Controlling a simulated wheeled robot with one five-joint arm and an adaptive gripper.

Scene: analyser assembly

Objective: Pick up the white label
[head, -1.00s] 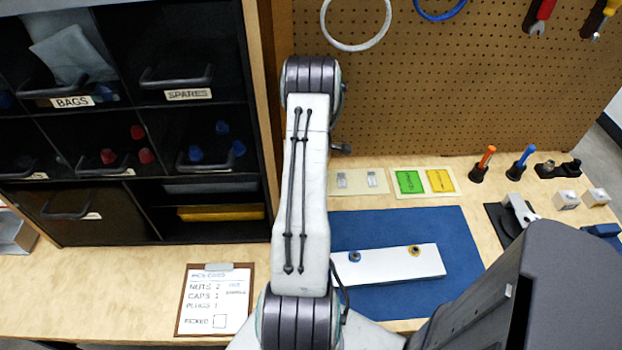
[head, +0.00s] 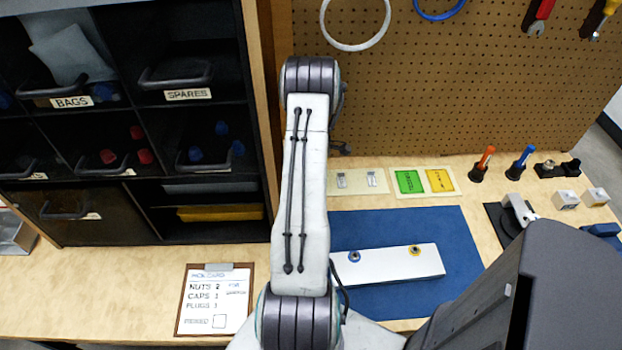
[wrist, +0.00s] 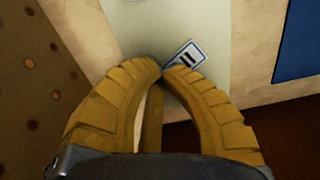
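The white label (wrist: 187,55) shows in the wrist view just beyond my fingertips, tilted, with a blue border and dark bars. My gripper (wrist: 162,68) has its two yellow-brown fingers brought together at the tips. A corner of the label is at the tips and looks pinched there, though the contact is partly covered by the right finger. Behind it lies a pale card (wrist: 210,20), which in the head view (head: 356,188) bears two small greyish pieces. In the head view my gripper is hidden behind my arm.
A green and yellow card (head: 424,193) lies right of the pale card. A blue mat (head: 460,235) with a white bar (head: 388,268) is in front. The pegboard (head: 450,100) rises behind. A dark shelf unit (head: 225,235) stands left, with a clipboard (head: 214,300) before it.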

